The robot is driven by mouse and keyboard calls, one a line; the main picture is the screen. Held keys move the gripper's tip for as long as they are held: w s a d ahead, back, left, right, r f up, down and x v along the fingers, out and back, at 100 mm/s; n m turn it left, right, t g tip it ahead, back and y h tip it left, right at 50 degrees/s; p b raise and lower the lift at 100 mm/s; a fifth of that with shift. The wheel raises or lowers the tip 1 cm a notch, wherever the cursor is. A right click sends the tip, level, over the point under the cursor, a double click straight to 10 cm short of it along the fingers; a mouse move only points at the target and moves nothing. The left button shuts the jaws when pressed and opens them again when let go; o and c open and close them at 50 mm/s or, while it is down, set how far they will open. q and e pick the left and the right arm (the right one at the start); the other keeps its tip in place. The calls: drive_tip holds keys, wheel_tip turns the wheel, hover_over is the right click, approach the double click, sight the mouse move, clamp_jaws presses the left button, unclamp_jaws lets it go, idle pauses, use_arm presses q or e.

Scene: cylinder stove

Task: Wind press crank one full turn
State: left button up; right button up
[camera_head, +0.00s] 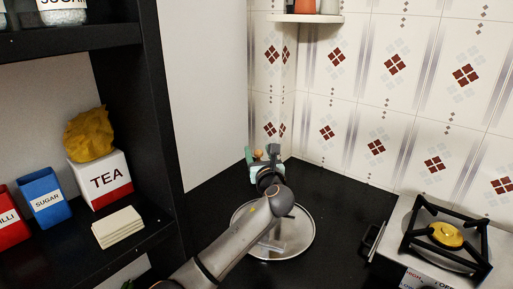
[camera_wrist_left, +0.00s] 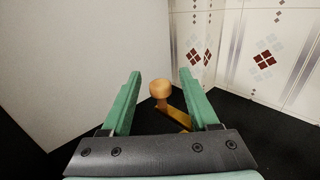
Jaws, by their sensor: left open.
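The crank's round wooden knob (camera_wrist_left: 162,89) shows in the left wrist view, joined to a flat orange-brown crank arm (camera_wrist_left: 178,116). In the head view the knob (camera_head: 258,155) is a small tan spot at the gripper's tip, near the back corner. My left gripper (camera_wrist_left: 160,74) is open, with one green finger on each side of the knob as seen from the wrist; I cannot tell how far the knob is from the fingers. In the head view my left gripper (camera_head: 262,162) reaches toward the back corner. The press body is mostly hidden. My right gripper is not in view.
A round metal tray (camera_head: 300,240) lies under my left forearm on the black counter (camera_head: 345,205). A stove (camera_head: 445,235) stands at right. At left, a black shelf holds a tea box (camera_head: 100,180), a sugar box (camera_head: 44,195) and pale slabs (camera_head: 119,227). Walls close the back corner.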

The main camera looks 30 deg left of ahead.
use_arm(q)
drive_tip(key=shift+x, duration=1.65)
drive_tip(key=shift+c, duration=0.4)
clamp_jaws()
